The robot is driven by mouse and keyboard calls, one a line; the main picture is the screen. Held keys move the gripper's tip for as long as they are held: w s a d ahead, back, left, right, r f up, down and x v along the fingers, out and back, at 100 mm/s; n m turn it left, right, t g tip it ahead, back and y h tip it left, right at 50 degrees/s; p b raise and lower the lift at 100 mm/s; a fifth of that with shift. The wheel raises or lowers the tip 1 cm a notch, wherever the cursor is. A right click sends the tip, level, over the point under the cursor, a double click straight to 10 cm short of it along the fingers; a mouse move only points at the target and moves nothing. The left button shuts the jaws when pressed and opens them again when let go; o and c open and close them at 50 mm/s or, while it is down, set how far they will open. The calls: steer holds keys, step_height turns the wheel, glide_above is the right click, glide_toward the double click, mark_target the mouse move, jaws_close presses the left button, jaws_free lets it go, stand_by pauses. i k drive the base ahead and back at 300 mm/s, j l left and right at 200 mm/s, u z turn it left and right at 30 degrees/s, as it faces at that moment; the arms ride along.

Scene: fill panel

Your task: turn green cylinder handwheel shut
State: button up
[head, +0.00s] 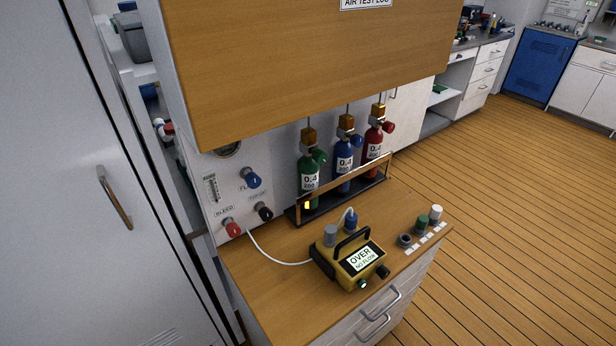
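The green cylinder (309,178) stands upright at the left end of a row of three in a rack. Its green handwheel (320,157) sticks out to the right near its top, below a brass fitting. I cannot tell from its look whether the handwheel is open or shut. The label on the green cylinder reads 0.4 over 200. My gripper is not in view.
Blue (343,156) and red (374,145) cylinders stand to the right. A rail (345,180) crosses before them, and a wooden cabinet (310,70) overhangs above. A yellow meter (352,262) reading OVER, NO FLOW stands in front. Panel knobs, including a red one (232,228), are left.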

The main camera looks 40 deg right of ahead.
mark_target(318, 155)
steer(key=i+l+z, duration=0.2)
steer(key=l+z, duration=0.15)
steer(key=i+l+z, duration=0.2)
steer(key=z, duration=0.15)
steer(key=i+l+z, duration=0.35)
steer(key=k+j, duration=0.05)
steer(key=k, duration=0.05)
